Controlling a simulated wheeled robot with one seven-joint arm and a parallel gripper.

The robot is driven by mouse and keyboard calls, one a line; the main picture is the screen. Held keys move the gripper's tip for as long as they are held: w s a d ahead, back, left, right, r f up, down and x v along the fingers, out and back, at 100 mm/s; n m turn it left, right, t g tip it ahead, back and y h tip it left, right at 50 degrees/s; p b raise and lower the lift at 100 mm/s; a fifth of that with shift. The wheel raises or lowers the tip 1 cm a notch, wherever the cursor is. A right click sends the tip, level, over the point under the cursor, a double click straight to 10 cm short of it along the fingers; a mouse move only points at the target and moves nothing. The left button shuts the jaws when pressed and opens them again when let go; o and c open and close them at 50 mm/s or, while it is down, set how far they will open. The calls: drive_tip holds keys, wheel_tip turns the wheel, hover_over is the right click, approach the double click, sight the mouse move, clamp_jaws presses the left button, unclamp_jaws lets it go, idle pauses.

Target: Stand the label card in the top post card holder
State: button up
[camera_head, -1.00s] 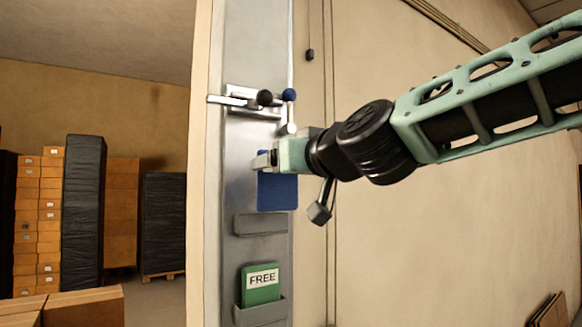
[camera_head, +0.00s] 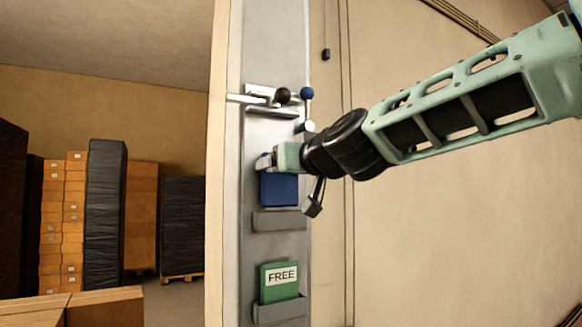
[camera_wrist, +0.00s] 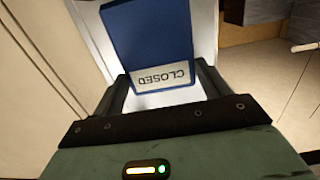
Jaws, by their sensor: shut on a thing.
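The blue label card (camera_head: 279,190) hangs upright below my gripper (camera_head: 268,160), which is shut on its upper part. In the wrist view the card (camera_wrist: 150,40) shows a white strip reading CLOSED, upside down there, between my two fingers. The top card holder (camera_head: 278,221), a shallow grey pocket on the post, is directly below the card and looks empty. The card's lower edge is just above the holder's rim and roughly centred over it. Whether it is also in line in depth, I cannot tell.
A lower holder (camera_head: 280,312) on the same grey post (camera_head: 262,238) holds a green FREE card (camera_head: 279,282). Above my gripper, a latch (camera_head: 268,98) and knobs with black and blue balls stick out from the post. Stacked boxes (camera_head: 76,215) stand far left.

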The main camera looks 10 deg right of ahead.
sight(282, 185)
drive_tip(key=shift+f+b, duration=1.5)
drive_tip(key=shift+f, duration=0.3)
drive_tip(key=o, duration=1)
